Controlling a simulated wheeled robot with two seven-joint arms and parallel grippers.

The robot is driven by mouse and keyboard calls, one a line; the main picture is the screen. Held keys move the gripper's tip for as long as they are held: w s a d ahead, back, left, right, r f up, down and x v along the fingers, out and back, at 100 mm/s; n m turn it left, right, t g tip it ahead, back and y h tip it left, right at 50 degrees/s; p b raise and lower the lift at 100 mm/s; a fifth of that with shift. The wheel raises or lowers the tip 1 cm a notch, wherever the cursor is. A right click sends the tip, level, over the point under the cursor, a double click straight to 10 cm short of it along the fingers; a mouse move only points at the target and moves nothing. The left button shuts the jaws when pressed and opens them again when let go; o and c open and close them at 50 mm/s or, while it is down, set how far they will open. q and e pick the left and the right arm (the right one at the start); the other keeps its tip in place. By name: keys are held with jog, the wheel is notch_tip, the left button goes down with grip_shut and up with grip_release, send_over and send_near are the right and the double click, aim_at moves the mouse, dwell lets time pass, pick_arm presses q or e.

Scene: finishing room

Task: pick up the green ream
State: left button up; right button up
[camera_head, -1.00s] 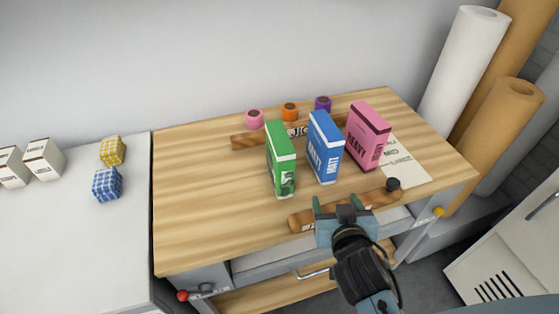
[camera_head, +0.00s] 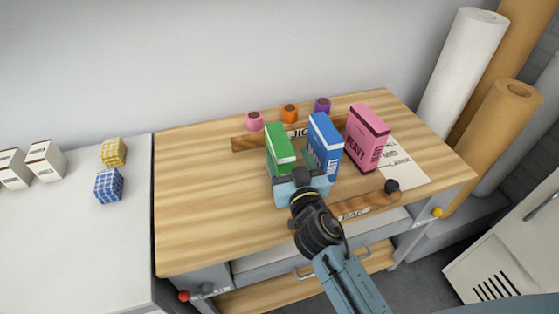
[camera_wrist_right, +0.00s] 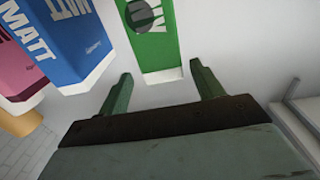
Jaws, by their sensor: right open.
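The green ream (camera_head: 280,148) stands upright on the wooden bench, leftmost in a row of three. Its lower front is hidden behind my right gripper in the head view. My right gripper (camera_head: 298,180) is in front of it, with its jaws open. In the right wrist view the green ream (camera_wrist_right: 152,50) is ahead, its near end at the gap between the two fingers of the gripper (camera_wrist_right: 165,82). I see no grip on it. My left gripper is not in view.
The blue ream (camera_head: 324,144) stands close on the right, with the pink ream (camera_head: 367,138) beyond it. Pink, orange and purple rolls (camera_head: 289,112) sit behind a wooden strip. A front strip with a dark knob (camera_head: 391,186) lies near the bench edge. The bench's left side (camera_head: 200,200) is clear.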

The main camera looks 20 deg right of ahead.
aim_at(281, 143)
jog(key=shift+w+a+f, duration=0.1)
jog(key=shift+w+f, duration=0.05)
jog(key=shift+w, duration=1.3)
jog(key=shift+w+f, duration=0.1)
jog(key=shift+w, duration=1.3)
grip_shut()
jog(key=shift+r, duration=0.15)
